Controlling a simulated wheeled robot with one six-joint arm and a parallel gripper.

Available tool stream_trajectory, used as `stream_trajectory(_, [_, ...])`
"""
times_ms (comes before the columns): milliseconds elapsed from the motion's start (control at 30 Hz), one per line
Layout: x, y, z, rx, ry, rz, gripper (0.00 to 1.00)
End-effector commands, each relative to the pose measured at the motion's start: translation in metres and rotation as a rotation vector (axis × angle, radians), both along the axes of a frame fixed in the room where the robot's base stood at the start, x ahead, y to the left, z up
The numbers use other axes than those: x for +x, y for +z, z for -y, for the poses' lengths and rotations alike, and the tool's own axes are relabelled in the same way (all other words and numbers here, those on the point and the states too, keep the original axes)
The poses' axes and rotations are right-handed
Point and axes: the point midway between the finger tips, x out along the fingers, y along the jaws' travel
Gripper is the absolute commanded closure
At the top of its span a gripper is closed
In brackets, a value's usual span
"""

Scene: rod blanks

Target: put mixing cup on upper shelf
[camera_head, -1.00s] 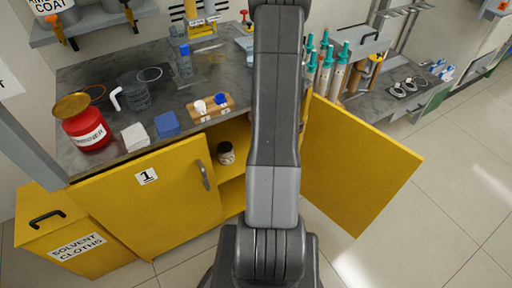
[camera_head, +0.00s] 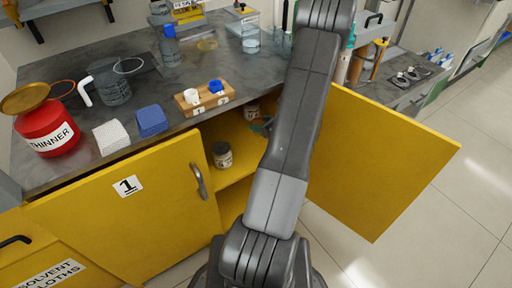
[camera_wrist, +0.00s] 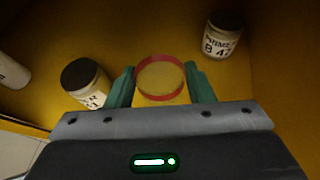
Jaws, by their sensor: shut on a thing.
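My gripper (camera_wrist: 160,82) is shut on the mixing cup (camera_wrist: 160,76), a round cup with a red rim and a yellowish inside, held between its green fingers in the wrist view. In the head view a green fingertip (camera_head: 261,126) shows inside the open yellow cabinet, partly behind my arm; the cup cannot be made out there. The upper shelf (camera_head: 238,168) is the yellow board inside the cabinet, with jars on it. I cannot tell whether the cup's base touches the shelf.
A dark-lidded jar (camera_wrist: 86,82) stands left of my gripper and a labelled primer jar (camera_wrist: 222,36) to the right. A pale container (camera_wrist: 12,72) lies at far left. The open cabinet door (camera_head: 385,160) stands right of my arm, the shut door (camera_head: 130,215) left.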

Motion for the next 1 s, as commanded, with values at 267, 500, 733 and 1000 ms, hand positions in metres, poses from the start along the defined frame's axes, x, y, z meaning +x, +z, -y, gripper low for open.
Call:
stream_trajectory(267, [0.020,-0.013,0.012,0.052,-0.124,0.044,0.77])
stream_trajectory(500, [0.020,-0.055,0.011,0.053,-0.125,0.045,0.77])
stream_trajectory(733, [0.020,-0.073,0.011,0.053,-0.123,0.046,0.77])
stream_trajectory(1000, [0.020,-0.101,0.011,0.050,-0.123,0.047,0.77])
